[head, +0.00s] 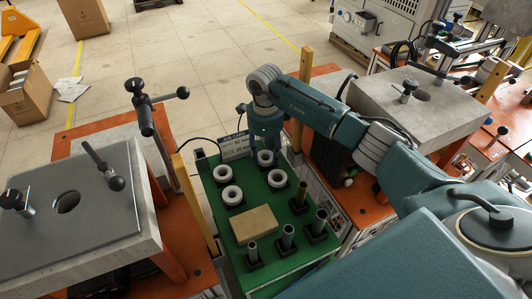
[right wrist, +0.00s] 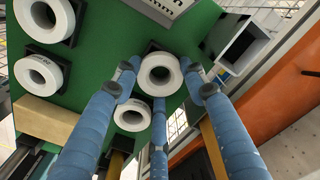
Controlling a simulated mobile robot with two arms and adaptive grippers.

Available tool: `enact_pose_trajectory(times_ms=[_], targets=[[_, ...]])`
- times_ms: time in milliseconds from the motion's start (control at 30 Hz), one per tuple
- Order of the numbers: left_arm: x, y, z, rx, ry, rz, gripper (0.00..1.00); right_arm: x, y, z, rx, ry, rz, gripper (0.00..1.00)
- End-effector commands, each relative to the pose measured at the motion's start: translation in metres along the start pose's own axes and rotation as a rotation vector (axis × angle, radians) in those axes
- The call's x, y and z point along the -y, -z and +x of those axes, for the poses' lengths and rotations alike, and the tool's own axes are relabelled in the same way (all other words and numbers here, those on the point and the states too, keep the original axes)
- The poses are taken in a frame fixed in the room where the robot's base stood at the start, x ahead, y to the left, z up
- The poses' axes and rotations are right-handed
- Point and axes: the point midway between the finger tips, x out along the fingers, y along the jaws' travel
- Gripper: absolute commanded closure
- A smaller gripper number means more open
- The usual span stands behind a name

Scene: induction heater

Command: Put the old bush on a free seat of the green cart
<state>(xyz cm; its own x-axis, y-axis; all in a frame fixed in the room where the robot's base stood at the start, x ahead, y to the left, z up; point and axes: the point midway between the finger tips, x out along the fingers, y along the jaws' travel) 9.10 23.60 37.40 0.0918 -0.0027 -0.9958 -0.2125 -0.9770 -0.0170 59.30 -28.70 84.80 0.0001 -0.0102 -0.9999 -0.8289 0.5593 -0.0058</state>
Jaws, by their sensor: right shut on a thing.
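My right gripper (head: 266,150) reaches down over the far end of the green cart (head: 210,212). Its three blue fingers are closed around a pale ring-shaped bush (right wrist: 160,73), and a black seat edge shows behind it. I cannot tell whether the bush rests on that seat or is just above it. Three similar bushes (head: 222,173), (head: 231,195), (head: 277,179) sit on black seats on the cart. They look alike, so I cannot tell old from new by looks. No empty seat is clear. My left gripper is not in view.
A tan block (head: 254,226) lies mid-cart. Several upright metal and brass pieces (head: 288,237) stand in black holders at the near and right edges. A sign (head: 235,146) stands at the far edge. Grey-topped stations (head: 95,215) flank the cart, with a handled post (head: 148,115) at left.

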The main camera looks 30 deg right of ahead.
Motion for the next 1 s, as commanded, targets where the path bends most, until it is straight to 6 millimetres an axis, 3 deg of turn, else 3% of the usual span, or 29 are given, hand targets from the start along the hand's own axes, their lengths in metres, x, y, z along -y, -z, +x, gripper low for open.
enact_pose_trajectory(times_ms=[267, 300, 400, 767, 1000], targets=[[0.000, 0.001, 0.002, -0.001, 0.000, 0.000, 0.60, 0.000, 0.000, 0.002, 0.000, 0.001, 0.000, 1.00], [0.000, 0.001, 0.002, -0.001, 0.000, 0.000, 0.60, 0.000, 0.000, 0.002, 0.000, 0.000, 0.000, 0.52], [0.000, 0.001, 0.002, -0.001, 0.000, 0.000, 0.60, 0.000, 0.000, 0.002, 0.000, 0.000, 0.000, 0.36], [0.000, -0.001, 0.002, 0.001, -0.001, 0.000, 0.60, 0.001, 0.000, -0.004, 0.000, 0.002, 0.000, 0.36], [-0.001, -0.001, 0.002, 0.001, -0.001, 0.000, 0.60, 0.002, 0.000, -0.048, 0.002, 0.005, 0.000, 0.36]])
